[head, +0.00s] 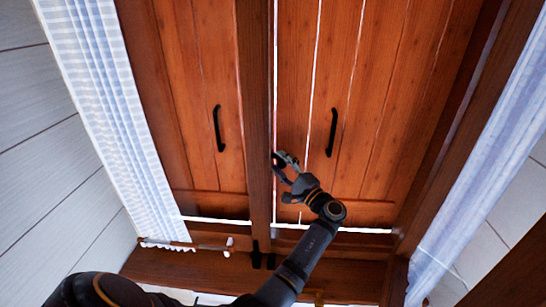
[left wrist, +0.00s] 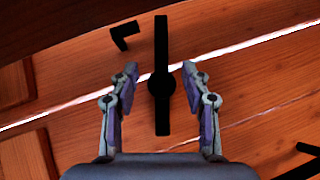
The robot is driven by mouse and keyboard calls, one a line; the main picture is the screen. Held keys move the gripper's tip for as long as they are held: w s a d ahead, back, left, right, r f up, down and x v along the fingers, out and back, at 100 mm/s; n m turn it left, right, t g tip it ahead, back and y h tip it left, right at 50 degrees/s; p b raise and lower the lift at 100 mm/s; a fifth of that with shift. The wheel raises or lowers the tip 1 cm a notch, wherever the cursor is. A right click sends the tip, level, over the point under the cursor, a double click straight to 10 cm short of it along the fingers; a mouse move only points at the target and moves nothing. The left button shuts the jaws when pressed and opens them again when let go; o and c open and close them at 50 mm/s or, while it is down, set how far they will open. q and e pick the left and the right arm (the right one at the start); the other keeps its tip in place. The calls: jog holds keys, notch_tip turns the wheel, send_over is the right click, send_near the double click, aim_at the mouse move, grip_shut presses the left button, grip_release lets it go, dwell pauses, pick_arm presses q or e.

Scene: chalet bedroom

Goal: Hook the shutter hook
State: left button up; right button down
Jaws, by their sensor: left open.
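The shutter hook (left wrist: 162,40) is a black bar with a round pivot at its middle, upright in the left wrist view. A small black L-shaped piece (left wrist: 124,36) sits left of its upper end, apart from it. My left gripper (left wrist: 160,70) is open, with one finger on each side of the bar and gaps showing. In the head view my left gripper (head: 285,160) is at the inner edge of the right shutter (head: 385,70), beside the central post (head: 257,90), and largely hides the hook. The left shutter (head: 190,60) is across the post. My right gripper is not in view.
Each shutter has a black handle, one left (head: 218,128) and one right (head: 332,132) of my gripper. Striped curtains hang at the left (head: 105,90) and right (head: 490,160). A wooden rod (head: 185,244) lies near the lower left. Bright gaps show below the shutters.

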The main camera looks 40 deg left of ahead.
pick_arm(q)
jog(key=shift+d, duration=0.1)
jog(key=shift+c, duration=0.5)
jog(key=shift+r, duration=0.1)
jog(key=shift+c, duration=1.2)
grip_shut()
